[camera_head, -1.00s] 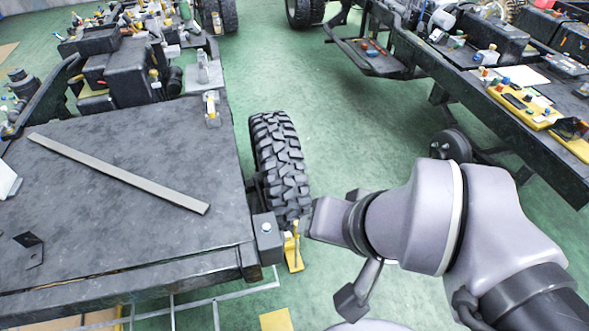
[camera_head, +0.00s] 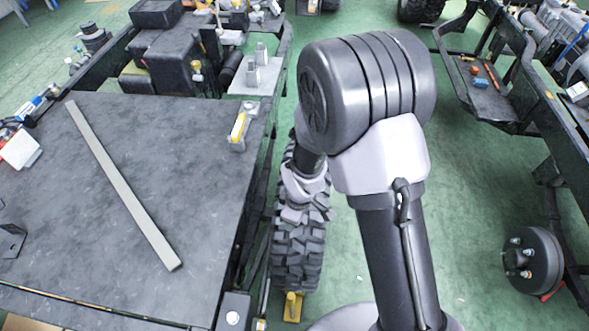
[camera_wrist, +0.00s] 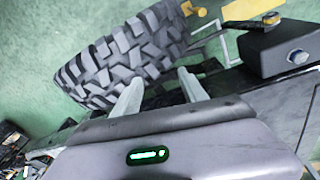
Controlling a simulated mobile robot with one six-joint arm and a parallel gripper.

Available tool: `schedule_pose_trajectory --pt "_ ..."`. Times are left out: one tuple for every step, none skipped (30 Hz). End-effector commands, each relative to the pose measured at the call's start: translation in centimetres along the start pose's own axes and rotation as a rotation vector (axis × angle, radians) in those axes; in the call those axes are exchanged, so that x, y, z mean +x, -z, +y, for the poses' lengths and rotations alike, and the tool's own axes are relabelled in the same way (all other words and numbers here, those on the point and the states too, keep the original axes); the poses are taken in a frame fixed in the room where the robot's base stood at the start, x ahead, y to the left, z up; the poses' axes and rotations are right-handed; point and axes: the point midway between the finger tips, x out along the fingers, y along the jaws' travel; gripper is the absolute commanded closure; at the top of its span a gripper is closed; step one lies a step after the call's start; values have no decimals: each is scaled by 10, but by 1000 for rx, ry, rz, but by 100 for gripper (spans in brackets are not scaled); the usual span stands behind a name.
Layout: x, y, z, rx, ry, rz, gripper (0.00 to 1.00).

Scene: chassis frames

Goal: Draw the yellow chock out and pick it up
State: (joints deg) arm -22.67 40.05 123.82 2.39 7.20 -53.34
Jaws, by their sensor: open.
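The yellow chock (camera_head: 292,307) sits on the floor at the near end of the knobbly black tyre (camera_head: 298,250) in the head view. In the wrist view the chock (camera_wrist: 193,9) is partly cut off at the top edge, close against the tyre's end (camera_wrist: 130,55). My gripper (camera_wrist: 160,88) is open and empty, its two pale fingers apart and pointing towards the side of the tyre. The chock lies beyond the fingertips, up and to the right. In the head view my arm covers the upper tyre and the jaws cannot be made out.
A dark flat deck (camera_head: 130,200) with a long grey bar (camera_head: 120,180) stands left of the tyre. A dark block with a bolt (camera_wrist: 285,48) sticks out near the chock. A yellow patch (camera_wrist: 253,9) lies on the floor beyond. Green floor (camera_head: 460,240) is open to the right.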

Motion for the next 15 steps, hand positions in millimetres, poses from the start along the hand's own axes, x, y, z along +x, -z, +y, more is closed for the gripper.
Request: schedule_pose_trajectory --pt "40 -2 -21 -123 31 -25 50" --pt "64 -5 -34 -206 46 -35 50" --pt "93 -9 -51 -315 64 -45 50" --pt "114 -14 -64 -392 78 -50 50" --pt "133 -20 -78 -465 92 -55 50" --pt "156 -27 -95 -553 107 -59 50" --pt "170 -34 -107 -612 119 -61 50" --pt "183 -40 -118 -665 129 -62 50" --pt "197 -48 -130 -725 141 -63 50" --pt "205 -54 -138 -762 148 -64 50" --pt "212 -58 -144 -793 154 -63 50" --pt "218 -63 -151 -823 160 -63 50" --pt "222 -66 -154 -840 163 -63 50" --pt "225 -68 -157 -850 165 -63 50" --pt "229 -69 -159 -859 167 -63 50"
